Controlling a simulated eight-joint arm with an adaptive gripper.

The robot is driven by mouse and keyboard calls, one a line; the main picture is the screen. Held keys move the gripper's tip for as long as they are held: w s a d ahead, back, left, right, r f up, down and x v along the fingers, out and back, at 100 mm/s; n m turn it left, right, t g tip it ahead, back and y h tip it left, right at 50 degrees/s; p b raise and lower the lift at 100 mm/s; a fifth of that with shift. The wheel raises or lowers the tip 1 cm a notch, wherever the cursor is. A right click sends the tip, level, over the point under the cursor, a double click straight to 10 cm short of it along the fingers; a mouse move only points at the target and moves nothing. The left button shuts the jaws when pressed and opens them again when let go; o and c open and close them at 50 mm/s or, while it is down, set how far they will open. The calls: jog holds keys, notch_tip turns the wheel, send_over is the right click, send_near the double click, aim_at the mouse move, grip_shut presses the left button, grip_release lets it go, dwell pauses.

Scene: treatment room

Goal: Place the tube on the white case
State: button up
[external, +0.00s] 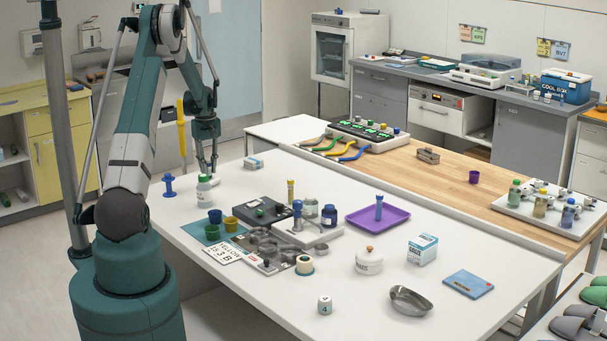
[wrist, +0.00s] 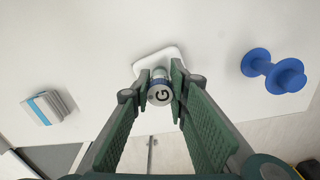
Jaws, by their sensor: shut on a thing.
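My gripper (external: 207,172) points down at the back left of the white table. In the wrist view its fingers (wrist: 160,92) are shut on a small cylinder with a pale round end marked G (wrist: 160,94), which appears to be the tube. Just beyond it lies a white, rounded-corner shape (wrist: 158,58); I cannot tell whether it is the white case or whether the two touch.
A blue spool-shaped piece (external: 169,186) stands left of my gripper, and a small white-and-blue box (external: 253,163) lies to its right. A purple tray (external: 356,219) lies further right.

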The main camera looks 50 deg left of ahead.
aim_at(208, 162)
dwell(0.3)
jog(key=o, duration=0.4)
jog(key=shift+f, duration=0.15)
jog(key=o, duration=0.4)
jog(key=shift+o, duration=0.2)
jog(key=shift+r, duration=0.2)
notch_tip(208, 162, up, 12)
dwell(0.5)
jog(key=shift+d+r, duration=0.1)
dwell(0.3)
